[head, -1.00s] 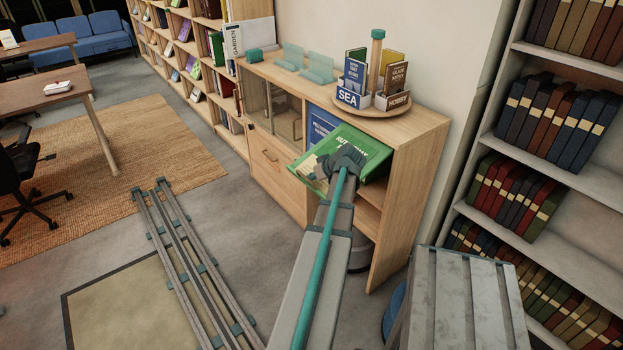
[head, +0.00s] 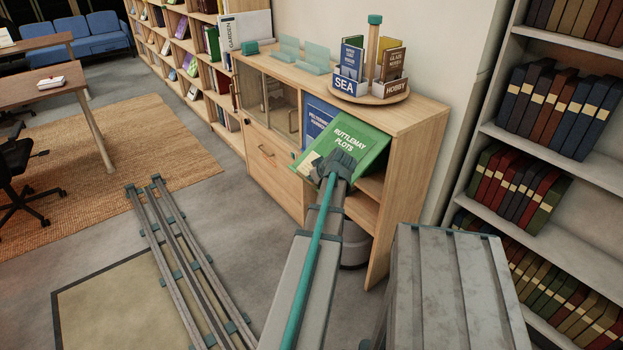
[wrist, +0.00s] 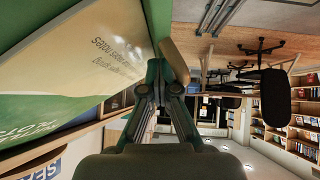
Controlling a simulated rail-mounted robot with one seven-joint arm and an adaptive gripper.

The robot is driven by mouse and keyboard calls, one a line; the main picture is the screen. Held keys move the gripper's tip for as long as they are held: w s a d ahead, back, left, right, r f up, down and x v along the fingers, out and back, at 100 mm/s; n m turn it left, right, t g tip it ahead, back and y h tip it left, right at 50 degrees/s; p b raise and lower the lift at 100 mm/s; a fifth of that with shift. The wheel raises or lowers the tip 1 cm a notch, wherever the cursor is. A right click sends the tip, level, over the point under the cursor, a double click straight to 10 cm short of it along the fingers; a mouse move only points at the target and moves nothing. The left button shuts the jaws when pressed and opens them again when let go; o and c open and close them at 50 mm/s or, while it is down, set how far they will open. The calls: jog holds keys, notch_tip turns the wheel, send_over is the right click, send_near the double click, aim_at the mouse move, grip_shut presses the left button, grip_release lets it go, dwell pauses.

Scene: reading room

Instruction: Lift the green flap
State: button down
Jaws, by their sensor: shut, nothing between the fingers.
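The green flap (head: 352,140) is a panel lettered "RUTTLEMAY PLOTS" on the front of the low wooden cabinet. It is tilted out over an open compartment, with a pale area at its lower left. My gripper (head: 326,166) is shut and empty at the flap's lower edge, hiding part of it. In the wrist view the flap (wrist: 60,75) fills the left side, close beside the shut fingers (wrist: 163,76). I cannot tell whether they touch it.
The wooden cabinet (head: 415,140) carries a round stand (head: 372,90) with small books and "SEA" and "HOBBY" signs. A blue panel (head: 317,120) is left of the flap. A grey shelf (head: 505,140) stands at right.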

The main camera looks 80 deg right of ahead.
jog(key=s+a+r+m+t+y+p, duration=0.1)
jog(key=s+r+p, duration=0.3)
jog(key=r+p, duration=0.6)
jog(key=s+a+r+t+y+p, duration=0.1)
jog(key=s+r+p, duration=0.2)
jog(key=r+p, duration=0.75)
jog(key=w+f+m+t+y+p, duration=0.1)
jog(key=w+f+p, duration=0.1)
jog(key=w+f, duration=0.4)
jog(key=shift+w+a+f+p, duration=0.3)
jog(key=shift+w, duration=1.35)
jog(key=shift+f, duration=0.1)
